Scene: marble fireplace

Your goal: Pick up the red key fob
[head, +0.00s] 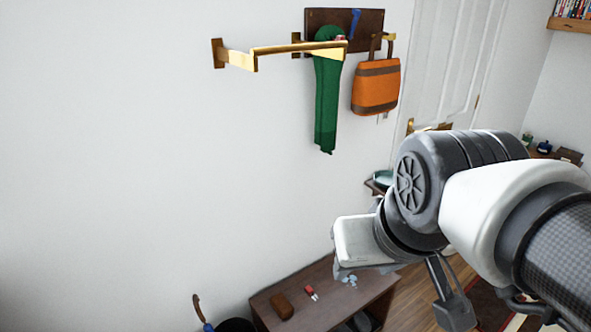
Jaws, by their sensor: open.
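A small red key fob (310,291) with a pale metal end lies on top of the dark brown wooden cabinet (335,284) at the bottom of the head view. My gripper (346,272) hangs at the end of the arm, above and to the right of the fob in the picture. It is open, and I see nothing held in it. Its fingers are small and partly hidden, and it appears apart from the fob.
A brown block-like object (282,305) lies left of the fob. On the wall are a brass rail (285,49), a green scarf (327,100) and an orange bag (376,88). A door (440,60) is right. A dark round object (236,325) stands left of the cabinet.

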